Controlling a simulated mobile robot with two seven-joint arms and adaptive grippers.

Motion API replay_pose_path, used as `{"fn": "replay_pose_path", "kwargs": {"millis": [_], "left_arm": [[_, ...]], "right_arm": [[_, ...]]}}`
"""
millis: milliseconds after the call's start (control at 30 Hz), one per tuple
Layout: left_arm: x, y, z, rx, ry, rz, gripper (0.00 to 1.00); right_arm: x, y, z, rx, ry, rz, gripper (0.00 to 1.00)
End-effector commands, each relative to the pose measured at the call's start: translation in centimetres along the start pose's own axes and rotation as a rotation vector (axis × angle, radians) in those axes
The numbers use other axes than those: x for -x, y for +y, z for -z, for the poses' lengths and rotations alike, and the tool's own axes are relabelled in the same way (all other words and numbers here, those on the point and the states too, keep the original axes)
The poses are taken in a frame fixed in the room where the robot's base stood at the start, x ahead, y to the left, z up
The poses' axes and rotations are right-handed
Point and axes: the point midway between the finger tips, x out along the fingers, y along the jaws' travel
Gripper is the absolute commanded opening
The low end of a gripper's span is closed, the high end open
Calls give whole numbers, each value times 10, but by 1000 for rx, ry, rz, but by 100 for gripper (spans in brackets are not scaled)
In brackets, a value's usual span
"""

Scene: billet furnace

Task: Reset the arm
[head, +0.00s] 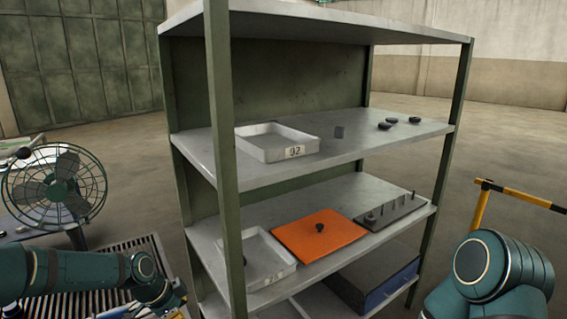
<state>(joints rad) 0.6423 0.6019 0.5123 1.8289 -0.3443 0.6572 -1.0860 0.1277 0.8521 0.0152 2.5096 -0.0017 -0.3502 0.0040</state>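My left arm (70,272) reaches in from the left edge, low in the head view, in front of the floor grating and left of the shelf rack. Its wrist end is near the rack's front left post. Only a small part of my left gripper (174,297) shows at the bottom edge, so its fingers cannot be made out. My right arm (490,270) shows as a large rounded green link at the bottom right, right of the rack. My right gripper is out of the picture.
A metal shelf rack (222,130) stands ahead. The lower shelf holds another white tray (285,268), an orange plate (300,245) and a grey pegged block (385,215). A fan (52,190) and yellow-black barrier (480,207) flank it.

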Motion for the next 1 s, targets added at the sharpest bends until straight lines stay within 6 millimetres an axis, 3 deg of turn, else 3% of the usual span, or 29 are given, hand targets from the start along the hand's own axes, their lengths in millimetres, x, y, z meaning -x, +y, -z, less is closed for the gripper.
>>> {"fn": "replay_pose_path", "kwargs": {"millis": [33, 167, 300, 400, 500, 700, 933, 1000], "left_arm": [[-24, 20, 9, 57, 15, -27, 81], [-74, 64, 20, 267, 44, -58, 81], [-126, 130, 19, 572, 40, -87, 81], [-153, 178, 6, 815, 13, -78, 81], [-165, 214, -11, 1012, -17, -44, 81], [-170, 245, -34, 1216, -43, 21, 81], [-170, 247, -36, 1240, -42, 32, 81], [-170, 247, -36, 1239, -42, 31, 57]], "right_arm": [[0, 0, 1, 1, 2, 1, 47], [0, 0, 1, 0, 3, 0, 47], [0, 0, 1, 0, 3, 0, 47], [0, 0, 1, 1, 2, 0, 47], [0, 0, 1, 1, 2, 0, 47], [0, 0, 1, 1, 2, 0, 47], [0, 0, 1, 1, 2, 0, 47], [0, 0, 1, 1, 2, 0, 47]]}}
